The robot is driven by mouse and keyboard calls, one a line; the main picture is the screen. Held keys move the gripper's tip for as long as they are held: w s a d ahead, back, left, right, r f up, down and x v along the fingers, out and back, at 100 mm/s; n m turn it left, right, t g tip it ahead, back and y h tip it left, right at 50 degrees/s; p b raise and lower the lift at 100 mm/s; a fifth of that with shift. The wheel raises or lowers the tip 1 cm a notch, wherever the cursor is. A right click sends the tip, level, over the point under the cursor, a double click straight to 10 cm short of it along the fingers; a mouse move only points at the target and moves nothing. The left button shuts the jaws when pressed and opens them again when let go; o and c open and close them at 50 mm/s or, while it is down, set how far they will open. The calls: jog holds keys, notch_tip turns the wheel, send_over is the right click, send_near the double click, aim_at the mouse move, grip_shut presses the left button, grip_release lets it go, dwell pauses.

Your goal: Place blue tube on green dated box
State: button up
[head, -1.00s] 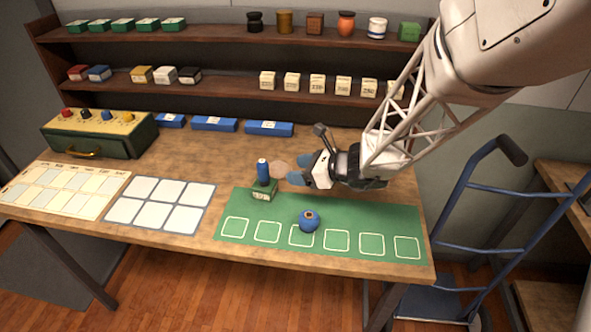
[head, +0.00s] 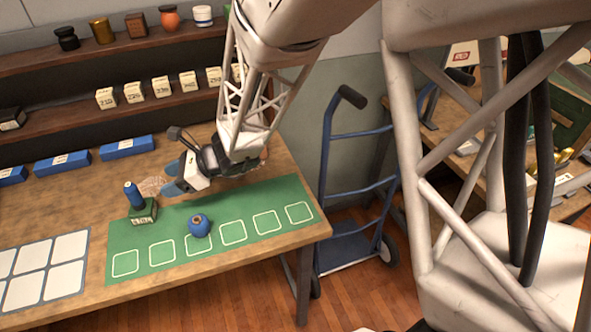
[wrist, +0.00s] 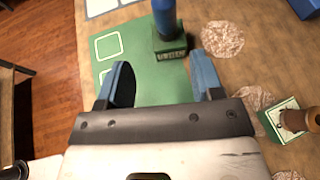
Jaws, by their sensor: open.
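The blue tube (head: 133,194) stands upright on top of the green dated box (head: 143,212), at the back left of the green mat (head: 165,261) in the head view. In the wrist view the tube (wrist: 165,18) and the box (wrist: 169,48) show beyond my fingertips, and the tube's top is cut off by the frame edge. My gripper (head: 168,180) is open and empty, just right of the box and apart from it. In the wrist view its two blue fingers (wrist: 162,82) are spread with only mat between them.
A round blue pot (head: 199,226) sits on the mat near its outlined squares. A white-celled card (head: 48,267) lies left. Blue boxes (head: 127,146) line the back below the shelves. A blue hand truck (head: 350,180) stands beyond the table's right end.

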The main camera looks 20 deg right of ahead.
jog(key=s+d+r+n+h, duration=0.6)
jog(key=s+d+n, duration=0.4)
jog(key=s+d, duration=0.2)
jog(key=s+d+r+n+h, duration=0.7)
jog(key=s+d, duration=0.5)
jog(key=d, duration=0.2)
jog(key=r+n, duration=0.1)
jog(key=n, duration=0.1)
jog(key=shift+s+d+n, duration=0.15)
jog(key=shift+s+n, duration=0.2)
jog(key=shift+n, duration=0.05)
